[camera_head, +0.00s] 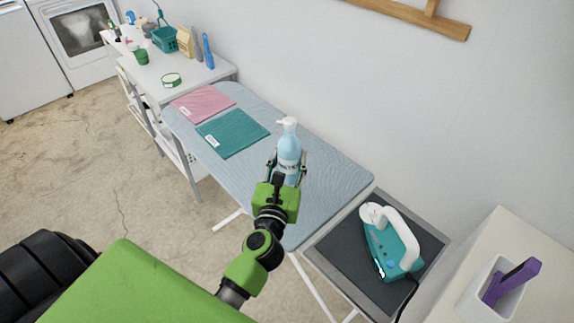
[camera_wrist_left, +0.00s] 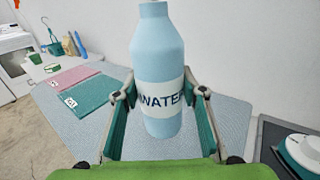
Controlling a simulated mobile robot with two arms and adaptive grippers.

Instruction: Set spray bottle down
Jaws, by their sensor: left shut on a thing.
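The light blue spray bottle (camera_head: 289,152) with a white nozzle and a "WATER" label is upright over the ironing board (camera_head: 335,178). My left gripper (camera_head: 288,167) is shut on it; in the left wrist view the bottle (camera_wrist_left: 157,62) stands between the two fingers of the gripper (camera_wrist_left: 160,98). The bottle's base is near the board's grey-blue surface, but I cannot tell whether it touches. My right gripper is not in view.
A teal cloth (camera_head: 232,132) and a pink cloth (camera_head: 203,103) lie on the board's far left part. A teal iron (camera_head: 390,245) stands on the dark rest (camera_head: 337,246) at right. The board around the bottle is bare. A white table (camera_head: 190,75) holds several items.

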